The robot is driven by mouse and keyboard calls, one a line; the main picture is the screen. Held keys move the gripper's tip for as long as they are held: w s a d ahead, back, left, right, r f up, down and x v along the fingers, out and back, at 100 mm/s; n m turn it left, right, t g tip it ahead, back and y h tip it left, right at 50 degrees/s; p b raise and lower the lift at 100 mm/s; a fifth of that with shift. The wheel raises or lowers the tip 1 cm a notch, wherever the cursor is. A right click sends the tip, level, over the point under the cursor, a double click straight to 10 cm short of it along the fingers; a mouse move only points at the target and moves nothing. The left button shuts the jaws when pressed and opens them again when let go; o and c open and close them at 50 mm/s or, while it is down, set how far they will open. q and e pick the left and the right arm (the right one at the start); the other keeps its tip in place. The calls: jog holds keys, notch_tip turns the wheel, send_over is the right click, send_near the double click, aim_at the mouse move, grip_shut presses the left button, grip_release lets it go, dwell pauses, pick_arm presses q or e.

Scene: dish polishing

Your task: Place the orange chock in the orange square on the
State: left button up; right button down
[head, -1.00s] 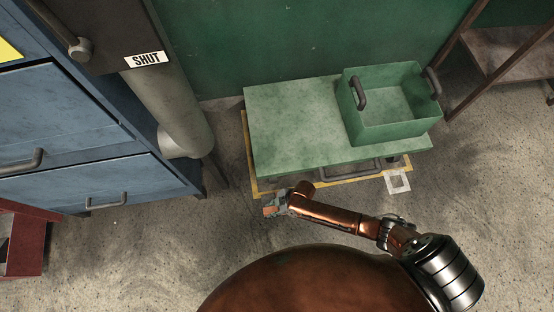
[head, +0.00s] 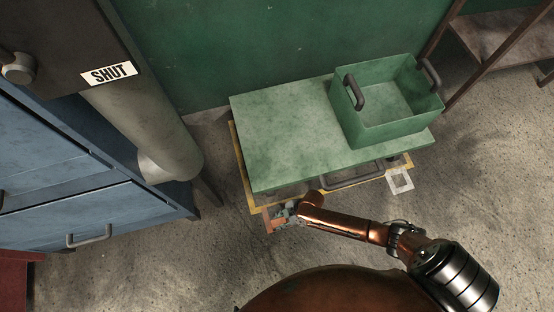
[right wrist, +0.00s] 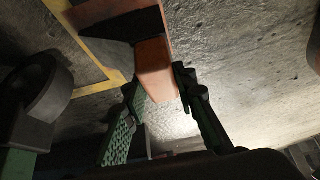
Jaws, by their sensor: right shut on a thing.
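The orange chock (right wrist: 153,66) is between the fingers of my right gripper (right wrist: 157,84) in the right wrist view. The gripper is shut on it. In the head view my right gripper (head: 284,214) is low, by the front left corner of the green table, and a bit of the chock (head: 268,221) shows at its left. The chock is close to the yellow floor line (right wrist: 92,52); whether it touches the floor is unclear. I cannot make out an orange square. My left gripper is not in view.
The green table (head: 275,125) carries an open green bin (head: 400,128) on its right. A blue cabinet (head: 80,195) and a grey pipe (head: 150,130) stand left. A rack (head: 500,45) stands back right. The concrete floor left of my gripper is clear.

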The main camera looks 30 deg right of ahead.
jog(key=shift+w+a, duration=0.1)
jog(key=shift+f, duration=0.15)
jog(key=c, duration=1.6)
grip_release()
